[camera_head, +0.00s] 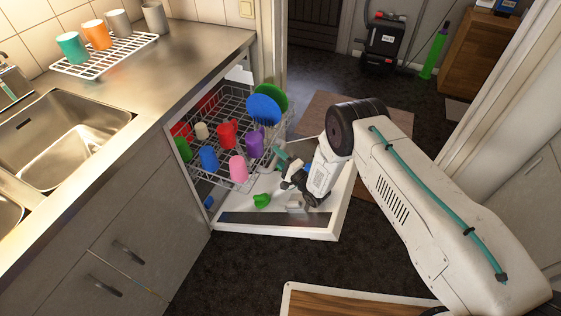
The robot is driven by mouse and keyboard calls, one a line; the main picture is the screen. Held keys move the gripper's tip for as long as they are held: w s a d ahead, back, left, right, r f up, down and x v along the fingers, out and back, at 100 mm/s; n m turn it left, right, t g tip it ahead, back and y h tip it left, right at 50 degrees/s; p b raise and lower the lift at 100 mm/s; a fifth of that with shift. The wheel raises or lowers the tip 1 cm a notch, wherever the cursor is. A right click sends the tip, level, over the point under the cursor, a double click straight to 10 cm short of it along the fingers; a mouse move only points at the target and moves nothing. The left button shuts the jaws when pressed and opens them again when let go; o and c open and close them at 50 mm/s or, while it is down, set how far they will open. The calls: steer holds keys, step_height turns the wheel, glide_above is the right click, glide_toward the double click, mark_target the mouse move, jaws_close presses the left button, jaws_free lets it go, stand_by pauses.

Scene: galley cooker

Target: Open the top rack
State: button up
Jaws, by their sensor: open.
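The dishwasher stands under the counter with its white door (338,196) folded down. The top rack (238,177) is a grey wire basket that sticks out past the counter front over the door. It holds several coloured cups, including a red one (227,133) and a pink one (238,169), plus a blue plate (264,109) and a green plate (277,93). My gripper (283,169) is open, close to the rack's right front edge and above the door. I cannot tell whether its fingers touch the rack wire.
A green item (262,201) lies low over the door. The steel counter (160,85) carries a white drying rack (98,64) with several cups, beside a sink (60,135). A white door frame (510,75) stands at right.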

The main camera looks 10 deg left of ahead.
steer(key=shift+r, duration=0.5)
steer(key=shift+o, duration=0.9)
step_height(320, 180, up, 2)
steer(key=shift+s+d+r, duration=0.1)
steer(key=shift+r, duration=0.15)
steer(key=o, duration=0.6)
steer(key=s+d, duration=0.1)
steer(key=s, duration=0.2)
steer(key=s+d, duration=0.1)
steer(key=s, duration=0.2)
steer(key=s+d+r, duration=0.1)
steer(key=s, duration=0.2)
steer(key=shift+s+d, duration=0.4)
steer(key=s, duration=0.1)
steer(key=s+d, duration=0.1)
steer(key=s, duration=0.2)
steer(key=shift+d+r, duration=0.2)
steer(key=shift+d, duration=0.15)
steer(key=c, duration=0.8)
steer(key=shift+s+d, duration=0.3)
steer(key=shift+s, duration=0.05)
